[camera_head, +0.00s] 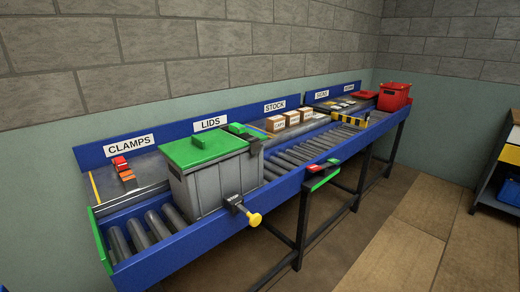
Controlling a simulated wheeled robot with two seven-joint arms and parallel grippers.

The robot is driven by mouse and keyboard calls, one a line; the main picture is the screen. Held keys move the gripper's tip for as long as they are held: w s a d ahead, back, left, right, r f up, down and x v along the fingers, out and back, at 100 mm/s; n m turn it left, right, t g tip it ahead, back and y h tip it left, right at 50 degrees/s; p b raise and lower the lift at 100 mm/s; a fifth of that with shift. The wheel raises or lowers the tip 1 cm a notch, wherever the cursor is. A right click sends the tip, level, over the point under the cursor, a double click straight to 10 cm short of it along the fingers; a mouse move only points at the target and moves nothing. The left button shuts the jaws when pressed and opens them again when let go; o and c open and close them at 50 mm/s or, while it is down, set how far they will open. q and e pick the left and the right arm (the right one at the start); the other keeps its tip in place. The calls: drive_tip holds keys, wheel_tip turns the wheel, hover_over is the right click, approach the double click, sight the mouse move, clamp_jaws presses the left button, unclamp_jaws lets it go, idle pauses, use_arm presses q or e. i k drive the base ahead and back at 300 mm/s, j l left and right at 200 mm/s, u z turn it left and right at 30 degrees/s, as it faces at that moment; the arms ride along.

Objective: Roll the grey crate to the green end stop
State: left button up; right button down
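The grey crate (210,185) stands upright on the roller conveyor near its left end, with a green lid (204,149) on top. A smaller green piece (245,131) with dark parts shows at the crate's right upper edge. The green end stop (99,241) is the upright plate across the conveyor's left end. Several bare rollers (137,235) lie between it and the crate. A yellow knob (254,219) on a dark labelled lever sticks out from the front rail beside the crate. Neither of my grippers is in view.
A green and red piece (322,177) juts from the front rail. A yellow-black striped bar (348,119) crosses the line farther right, before a red bin (394,97). Rollers right of the crate (300,155) are bare.

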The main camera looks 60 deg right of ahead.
sight(199, 191)
drive_tip(key=l+u, duration=0.1)
drive_tip(key=l, duration=0.4)
drive_tip(key=k+l, duration=0.1)
drive_tip(key=l, duration=0.4)
drive_tip(key=l+u, duration=0.15)
drive_tip(key=l, duration=0.35)
drive_tip(key=k+l, duration=0.1)
drive_tip(key=l, duration=0.4)
drive_tip(key=k+l+u, duration=0.15)
drive_tip(key=l, duration=0.3)
drive_tip(key=l+u, duration=0.1)
drive_tip(key=l, duration=0.4)
drive_tip(key=k+l, duration=0.15)
drive_tip(key=l, duration=0.35)
drive_tip(key=u, duration=0.05)
